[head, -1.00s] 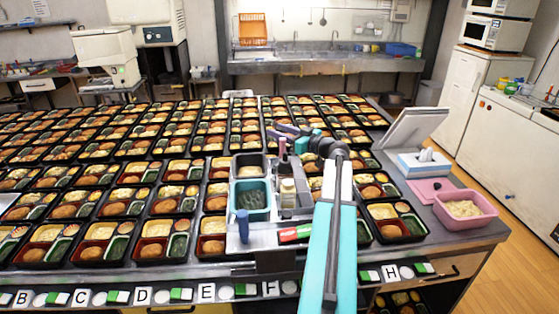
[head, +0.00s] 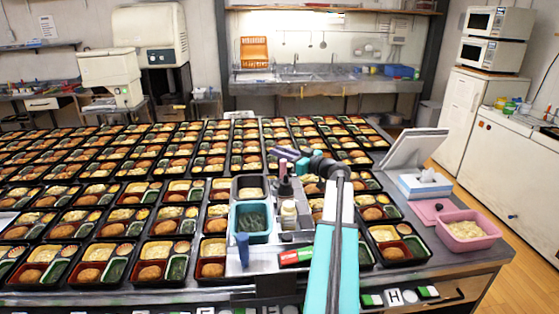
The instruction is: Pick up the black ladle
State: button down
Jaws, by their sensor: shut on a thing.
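My gripper (head: 283,170) is small in the head view, at the end of my turquoise and white arm, above the grey carrier with tubs and bottles. It is shut on a small dark thing (head: 285,188) that hangs below it. The thing is too small to tell whether it is the black ladle, and its lower part merges with the containers behind. No other black ladle is clearly seen on the table.
A teal tub (head: 252,236), a pale bottle (head: 289,214) and a blue cup (head: 243,246) stand close below my gripper. Rows of filled bento trays (head: 162,259) cover the table. A pink tub (head: 485,246) and tissue box (head: 425,186) stand at right.

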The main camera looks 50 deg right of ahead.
jog(key=shift+r+b, duration=1.5)
jog(key=shift+r, duration=3.4)
